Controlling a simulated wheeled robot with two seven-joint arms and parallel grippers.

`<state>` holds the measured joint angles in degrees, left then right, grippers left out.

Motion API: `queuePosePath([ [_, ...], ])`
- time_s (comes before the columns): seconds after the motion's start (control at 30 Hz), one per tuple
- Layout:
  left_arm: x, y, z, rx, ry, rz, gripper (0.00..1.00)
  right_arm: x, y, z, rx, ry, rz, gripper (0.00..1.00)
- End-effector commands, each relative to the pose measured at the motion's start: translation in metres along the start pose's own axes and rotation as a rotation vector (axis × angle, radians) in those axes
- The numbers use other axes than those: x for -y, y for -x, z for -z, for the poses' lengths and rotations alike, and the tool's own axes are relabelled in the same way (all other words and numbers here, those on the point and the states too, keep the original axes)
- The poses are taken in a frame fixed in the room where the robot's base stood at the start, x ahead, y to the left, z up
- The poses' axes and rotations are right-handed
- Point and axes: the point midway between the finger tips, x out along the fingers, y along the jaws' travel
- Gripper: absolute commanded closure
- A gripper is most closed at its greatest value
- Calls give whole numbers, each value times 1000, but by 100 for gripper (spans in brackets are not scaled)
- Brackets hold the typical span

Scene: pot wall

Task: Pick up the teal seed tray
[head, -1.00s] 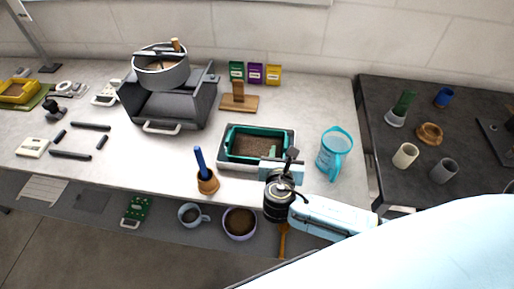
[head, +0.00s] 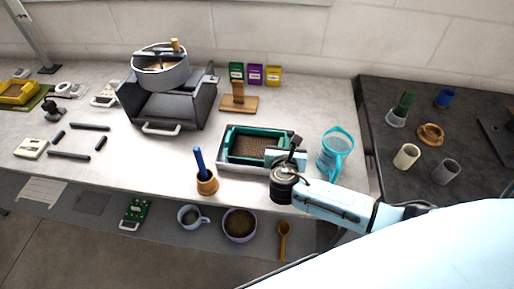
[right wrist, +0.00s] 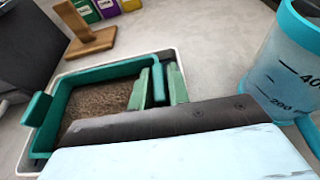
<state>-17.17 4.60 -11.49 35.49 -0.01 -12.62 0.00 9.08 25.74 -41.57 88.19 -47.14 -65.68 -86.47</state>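The teal seed tray (head: 232,147), filled with brown soil, sits in a pale shallow outer tray on the light bench in the head view. In the right wrist view the seed tray (right wrist: 60,95) shows its soil and a tab handle at its left end. My right gripper (head: 292,152) is low at the tray's right end. In the right wrist view its green fingers (right wrist: 158,88) are at the tray's right end wall and handle. Their similar colour hides whether they press on it. My left gripper is not in view.
A teal measuring jug (head: 335,152) stands close to the right of my right gripper. A wooden pot with a blue stick (head: 206,182) is in front left. A wooden stand (head: 239,101) and seed packets (head: 255,74) are behind. A dark table (head: 400,180) is at the right.

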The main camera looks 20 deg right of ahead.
Motion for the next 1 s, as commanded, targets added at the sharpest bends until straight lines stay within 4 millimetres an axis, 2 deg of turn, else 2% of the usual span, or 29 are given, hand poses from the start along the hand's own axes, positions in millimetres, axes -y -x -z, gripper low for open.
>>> queuePosePath([
  [0.03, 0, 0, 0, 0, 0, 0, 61, 0, 0, 0, 0, 0, 0, 89],
  [0.13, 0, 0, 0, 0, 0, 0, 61, 0, 0, 0, 0, 0, 0, 100],
  [0.67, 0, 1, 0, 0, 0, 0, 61, 0, 1, -3, 2, -1, 0, 100],
  [1.0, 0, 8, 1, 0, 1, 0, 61, 0, 10, -27, 3, -3, -1, 100],
])
